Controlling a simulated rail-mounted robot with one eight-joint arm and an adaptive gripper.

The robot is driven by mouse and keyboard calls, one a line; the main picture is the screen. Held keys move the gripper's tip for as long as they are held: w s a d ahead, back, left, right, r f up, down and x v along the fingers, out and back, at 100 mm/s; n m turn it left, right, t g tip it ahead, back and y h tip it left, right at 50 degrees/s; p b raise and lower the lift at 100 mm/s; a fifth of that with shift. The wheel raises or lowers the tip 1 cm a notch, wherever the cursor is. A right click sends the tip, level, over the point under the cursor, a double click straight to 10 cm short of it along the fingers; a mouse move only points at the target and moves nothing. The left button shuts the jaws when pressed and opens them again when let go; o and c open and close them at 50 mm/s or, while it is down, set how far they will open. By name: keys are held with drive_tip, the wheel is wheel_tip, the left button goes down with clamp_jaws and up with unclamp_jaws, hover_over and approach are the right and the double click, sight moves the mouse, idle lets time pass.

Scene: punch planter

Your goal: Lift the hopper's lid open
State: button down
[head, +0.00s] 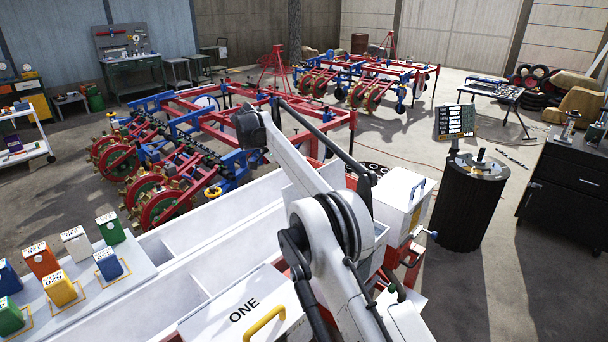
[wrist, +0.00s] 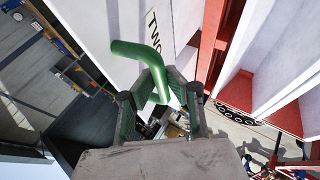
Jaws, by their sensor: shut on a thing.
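In the wrist view my gripper (wrist: 161,82) is shut on the lower end of a bent green handle (wrist: 135,50). The handle stands out from a white panel marked TWO (wrist: 105,20), the hopper's lid by its look. How far the lid is tilted I cannot tell. In the head view my arm covers the middle of the hopper row, and my gripper and the green handle cannot be made out there.
A white hopper marked ONE (head: 215,322), with a yellow handle (head: 264,324), stands in front, its lid down. Another white box (head: 398,188) stands to the right. A red frame part (wrist: 212,45) runs close beside the lid. Coloured containers (head: 60,288) stand at left.

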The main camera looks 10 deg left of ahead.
drive_tip(key=shift+w+d+r, duration=0.1)
drive_tip(key=shift+d+r, duration=0.05)
drive_tip(key=shift+r, duration=0.15)
drive_tip(key=c, duration=1.7)
unclamp_jaws()
drive_tip(key=shift+d, duration=0.1)
drive_tip(key=shift+f, duration=0.15)
